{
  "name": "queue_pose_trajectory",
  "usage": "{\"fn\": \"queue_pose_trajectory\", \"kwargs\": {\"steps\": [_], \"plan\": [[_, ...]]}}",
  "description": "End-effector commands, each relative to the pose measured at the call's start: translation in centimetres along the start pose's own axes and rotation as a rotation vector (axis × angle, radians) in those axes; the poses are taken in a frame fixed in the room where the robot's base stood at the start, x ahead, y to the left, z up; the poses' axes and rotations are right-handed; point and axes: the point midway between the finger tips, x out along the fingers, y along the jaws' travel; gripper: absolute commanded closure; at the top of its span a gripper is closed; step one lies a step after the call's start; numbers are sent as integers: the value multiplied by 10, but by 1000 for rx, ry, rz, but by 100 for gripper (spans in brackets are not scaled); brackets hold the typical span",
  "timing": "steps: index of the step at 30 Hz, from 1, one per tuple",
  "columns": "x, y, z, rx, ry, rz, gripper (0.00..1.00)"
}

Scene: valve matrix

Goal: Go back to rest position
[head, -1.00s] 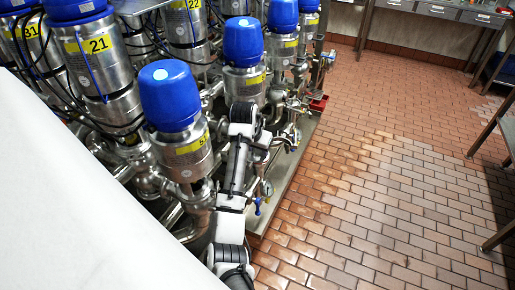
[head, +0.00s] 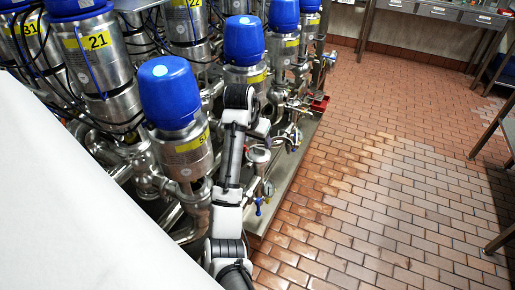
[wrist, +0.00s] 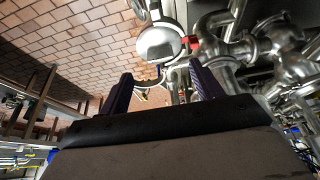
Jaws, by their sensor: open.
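My gripper (wrist: 160,84) is open in the wrist view. Its two dark fingers stand apart, with nothing held between them. Steel pipes and a round steel part (wrist: 158,42) show beyond and above the fingers. In the head view my arm reaches up along the right side of the valve matrix (head: 182,148), close to the front blue-capped valve (head: 170,92). The gripper's fingers are too small to make out clearly there.
More blue-capped valves (head: 243,40) stand behind and to the left. Small hand valves, a gauge (head: 267,188) and a red part (head: 319,104) sit along the right edge. The tiled floor (head: 380,170) to the right is clear. Metal tables (head: 460,16) stand at the back.

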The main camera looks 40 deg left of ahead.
Motion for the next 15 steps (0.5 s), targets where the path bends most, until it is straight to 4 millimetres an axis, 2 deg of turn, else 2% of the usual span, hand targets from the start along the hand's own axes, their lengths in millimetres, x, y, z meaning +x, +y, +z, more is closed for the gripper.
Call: {"fn": "queue_pose_trajectory", "kwargs": {"steps": [4,6,9,15], "plan": [[-40,-2,-2,0,4,-6,35],[-54,-2,-1,-2,1,-5,35],[-67,-1,-2,0,2,-5,35],[-78,-1,0,-1,0,-2,35]]}}
